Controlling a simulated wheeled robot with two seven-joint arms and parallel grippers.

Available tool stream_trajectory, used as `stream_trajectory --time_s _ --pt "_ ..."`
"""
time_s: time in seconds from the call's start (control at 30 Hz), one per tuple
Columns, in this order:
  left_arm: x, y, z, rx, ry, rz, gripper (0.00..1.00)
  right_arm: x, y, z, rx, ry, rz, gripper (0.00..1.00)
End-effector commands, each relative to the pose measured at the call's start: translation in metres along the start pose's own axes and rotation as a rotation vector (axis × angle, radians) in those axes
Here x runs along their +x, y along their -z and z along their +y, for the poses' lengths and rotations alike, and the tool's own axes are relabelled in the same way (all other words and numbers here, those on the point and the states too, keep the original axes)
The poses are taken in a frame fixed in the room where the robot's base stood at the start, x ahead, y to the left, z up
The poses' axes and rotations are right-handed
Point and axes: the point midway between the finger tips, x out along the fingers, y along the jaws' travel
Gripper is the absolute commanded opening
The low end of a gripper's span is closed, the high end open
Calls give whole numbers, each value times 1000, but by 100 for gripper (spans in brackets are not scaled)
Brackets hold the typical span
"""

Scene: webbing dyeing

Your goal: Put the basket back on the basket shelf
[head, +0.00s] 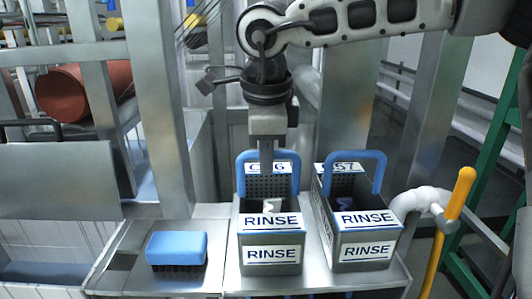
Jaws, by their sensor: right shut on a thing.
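A grey metal basket (272,238) with a blue handle and RINSE labels is at the middle of the metal shelf (125,262). Its perforated back plate carries a partly covered label, and a small white thing shows inside. My right gripper (267,165) comes down from above and is shut on this basket's blue handle. The basket is upright; I cannot tell whether its bottom touches the shelf. A second basket (365,236) with a blue handle and RINSE labels stands close to its right, slightly turned, with something dark inside. My left gripper is out of view.
A blue block with dark bristles (177,249) lies on the shelf to the left. A white pipe fitting (420,202) and a yellow handle (455,200) are at the right. Steel posts stand behind. A red-brown roll (82,90) is at upper left.

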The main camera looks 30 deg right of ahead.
Motion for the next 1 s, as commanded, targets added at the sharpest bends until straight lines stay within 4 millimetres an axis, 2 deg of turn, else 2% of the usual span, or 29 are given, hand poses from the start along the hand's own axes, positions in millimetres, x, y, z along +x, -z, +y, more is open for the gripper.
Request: stream_trajectory --time_s 0.17,0.2,0.27,0.53,0.67,0.77,1.0 --pt "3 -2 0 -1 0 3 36 3 0 0 1 2 -1 0" --pt "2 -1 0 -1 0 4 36 3 0 1 1 0 0 18" --pt "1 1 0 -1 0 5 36 2 0 0 1 0 0 35" --pt "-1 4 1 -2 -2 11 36 2 0 0 1 -1 0 35" --pt "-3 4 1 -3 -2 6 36 -5 0 -1 1 2 0 35" --pt "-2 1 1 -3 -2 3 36 -20 0 -1 2 5 -2 35" --pt "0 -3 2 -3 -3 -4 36 -73 -1 -1 2 5 -1 35"
